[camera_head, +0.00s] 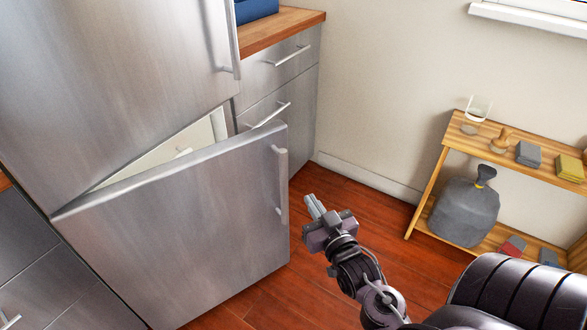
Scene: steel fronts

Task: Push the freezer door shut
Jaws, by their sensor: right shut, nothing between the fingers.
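The freezer door (185,215) is the lower steel door of the fridge-freezer, and it stands partly open, hinged on the left. A pale strip of the freezer interior (165,155) shows above its top edge. The door's vertical bar handle (281,185) is near its right edge. My right gripper (312,204) is shut and empty, a little to the right of the handle and apart from the door in the picture. My left gripper is not in view.
The upper fridge door (110,80) is shut. Steel drawers (280,70) under a wooden counter (290,25) stand behind the freezer door. A wooden shelf (435,185) with a grey sack (466,210) stands at the right wall. Some red wooden floor (320,275) is clear.

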